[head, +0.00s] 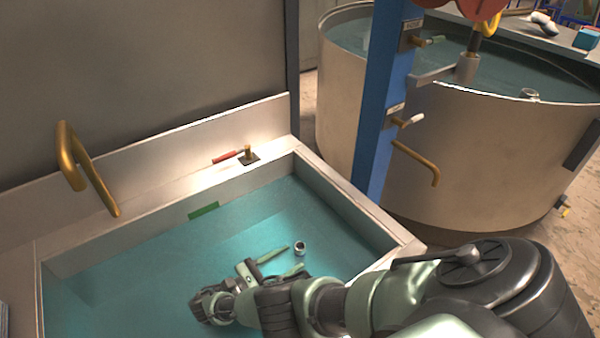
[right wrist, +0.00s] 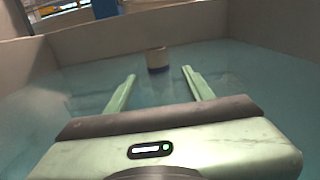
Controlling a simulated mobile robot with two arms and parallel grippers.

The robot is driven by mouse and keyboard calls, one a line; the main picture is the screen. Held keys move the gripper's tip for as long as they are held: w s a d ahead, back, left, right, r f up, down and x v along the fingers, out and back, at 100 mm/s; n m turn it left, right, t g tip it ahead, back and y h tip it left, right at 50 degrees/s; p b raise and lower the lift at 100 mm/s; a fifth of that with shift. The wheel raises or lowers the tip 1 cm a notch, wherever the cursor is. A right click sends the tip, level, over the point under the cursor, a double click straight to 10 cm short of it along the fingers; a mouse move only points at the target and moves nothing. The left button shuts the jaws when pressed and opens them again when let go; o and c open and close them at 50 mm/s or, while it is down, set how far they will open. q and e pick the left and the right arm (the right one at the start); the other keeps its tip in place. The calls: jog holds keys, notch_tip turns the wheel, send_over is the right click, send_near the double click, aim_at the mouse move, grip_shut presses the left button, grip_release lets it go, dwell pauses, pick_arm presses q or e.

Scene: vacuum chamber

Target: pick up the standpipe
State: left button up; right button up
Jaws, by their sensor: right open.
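In the right wrist view the standpipe (right wrist: 157,60) is a pale cylinder with a darker lower band. My right gripper (head: 296,256) is open and low over the basin, with its two pale green fingers pointing toward the pipe. In the right wrist view the gripper (right wrist: 159,72) has nothing between its fingers, and the pipe stands just beyond the tips, roughly centred. My left gripper is not in view.
Basin walls surround the gripper. A brass spout (head: 88,170) and a red-handled valve (head: 235,156) sit along the back ledge. A blue post (head: 380,110) with brass fittings stands beyond the right corner, before a large round tank (head: 470,150).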

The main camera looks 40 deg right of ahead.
aim_at(296, 256)
jog(key=d, duration=0.2)
jog(key=d+p, duration=0.1)
jog(key=shift+s+d+r, duration=0.1)
jog(key=shift+s+d, duration=0.1)
jog(key=shift+d, duration=0.45)
grip_shut()
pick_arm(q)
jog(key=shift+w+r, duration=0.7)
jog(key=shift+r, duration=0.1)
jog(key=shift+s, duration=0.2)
